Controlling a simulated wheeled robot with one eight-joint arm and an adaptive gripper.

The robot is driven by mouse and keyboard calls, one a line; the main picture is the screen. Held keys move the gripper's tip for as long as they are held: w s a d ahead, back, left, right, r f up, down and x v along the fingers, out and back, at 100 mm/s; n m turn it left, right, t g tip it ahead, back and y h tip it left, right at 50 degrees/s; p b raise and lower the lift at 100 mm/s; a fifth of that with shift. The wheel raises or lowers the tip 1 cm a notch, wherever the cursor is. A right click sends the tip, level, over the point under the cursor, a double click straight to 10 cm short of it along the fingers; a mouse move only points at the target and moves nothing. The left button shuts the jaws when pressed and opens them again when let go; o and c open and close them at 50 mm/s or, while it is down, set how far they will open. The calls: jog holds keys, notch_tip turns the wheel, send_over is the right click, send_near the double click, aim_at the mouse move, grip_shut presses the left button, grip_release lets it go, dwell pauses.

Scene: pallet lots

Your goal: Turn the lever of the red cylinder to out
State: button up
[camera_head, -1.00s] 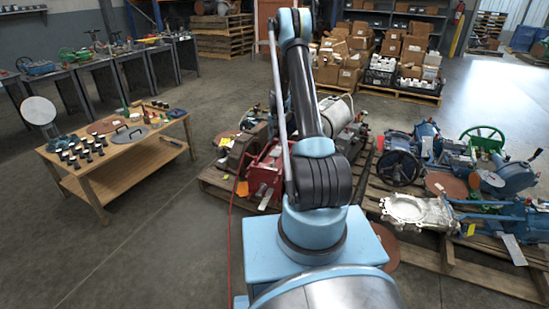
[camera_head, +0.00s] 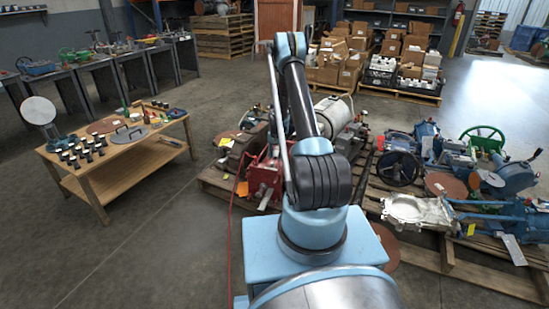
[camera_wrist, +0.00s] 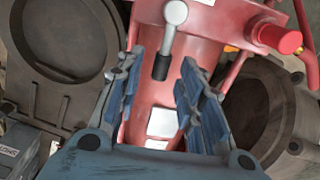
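The red cylinder (camera_head: 264,178) lies on a pallet beyond my arm in the head view, partly hidden by the arm. It fills the middle of the wrist view (camera_wrist: 205,58). Its lever (camera_wrist: 168,38) has a silver round hub at the top and a black grip end pointing down in the wrist picture. My gripper (camera_wrist: 162,62) is open, with its two blue ribbed fingers on either side of the lever's black end. A gap shows between the lever and each finger. In the head view my gripper is hidden.
A dark round-recessed casting (camera_wrist: 60,35) is left of the cylinder and a dark ring-shaped part (camera_wrist: 265,115) is right. A red knob (camera_wrist: 280,38) sticks out at upper right. A wooden table (camera_head: 105,172) with small parts stands left; open floor lies between.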

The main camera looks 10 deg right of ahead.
grip_shut()
